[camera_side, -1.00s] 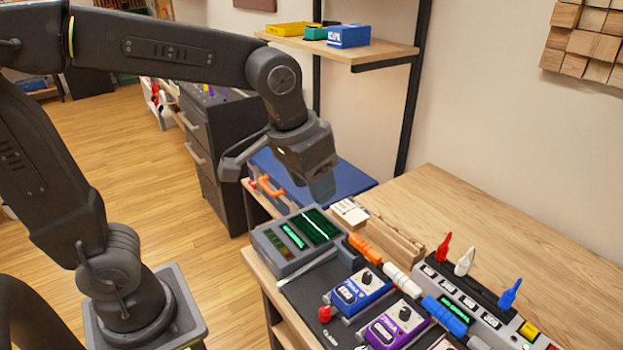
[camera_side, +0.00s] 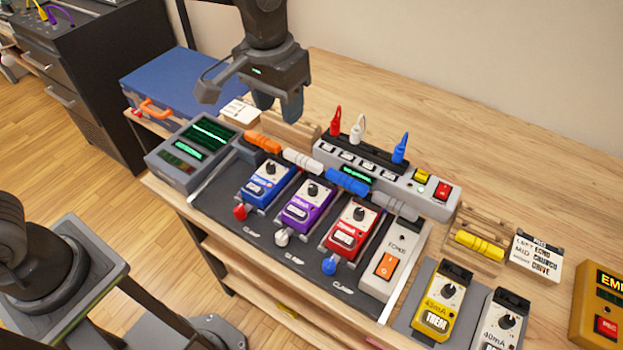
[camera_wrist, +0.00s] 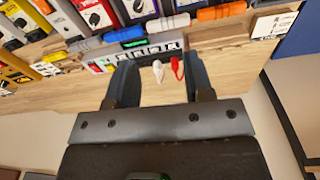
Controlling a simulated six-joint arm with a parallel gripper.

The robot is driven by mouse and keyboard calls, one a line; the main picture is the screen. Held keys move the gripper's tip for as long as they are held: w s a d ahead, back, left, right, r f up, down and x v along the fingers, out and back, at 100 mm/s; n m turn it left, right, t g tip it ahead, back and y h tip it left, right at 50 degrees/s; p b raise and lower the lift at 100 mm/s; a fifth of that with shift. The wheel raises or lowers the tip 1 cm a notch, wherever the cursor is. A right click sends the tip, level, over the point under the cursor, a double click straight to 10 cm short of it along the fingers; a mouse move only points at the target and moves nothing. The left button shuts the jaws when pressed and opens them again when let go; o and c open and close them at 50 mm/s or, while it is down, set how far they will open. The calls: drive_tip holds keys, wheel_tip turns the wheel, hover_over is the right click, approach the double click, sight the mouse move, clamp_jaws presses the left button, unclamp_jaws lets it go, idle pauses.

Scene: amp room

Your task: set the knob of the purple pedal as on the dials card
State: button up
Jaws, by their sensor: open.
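The purple pedal (camera_side: 305,207) sits on the dark board between a blue pedal (camera_side: 265,185) and a red pedal (camera_side: 350,230). Its black knob (camera_side: 313,188) is on its top face; the pointer is too small to read. The purple pedal also shows at the top edge of the wrist view (camera_wrist: 138,9). A small white card (camera_side: 240,110) lies near the wooden rack, its marks unreadable; I cannot tell whether it is the dials card. My gripper (camera_side: 279,108) is open and empty, above the bench behind the pedals, apart from the purple pedal.
Red, white and blue upright plugs (camera_side: 357,132) stand on the grey power strip (camera_side: 400,182). Orange, white, blue and grey cable plugs lie behind the pedals. A lettered card (camera_side: 535,255) and yellow pedal (camera_side: 442,308) are at right. Bare wood (camera_side: 430,130) lies behind the strip.

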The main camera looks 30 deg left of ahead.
drive_tip(key=g, duration=0.1)
approach(314, 186)
wheel_tip(314, 186, down, 9)
drive_tip(key=shift+d+f, duration=0.1)
drive_tip(key=shift+f, duration=0.05)
idle(0.4)
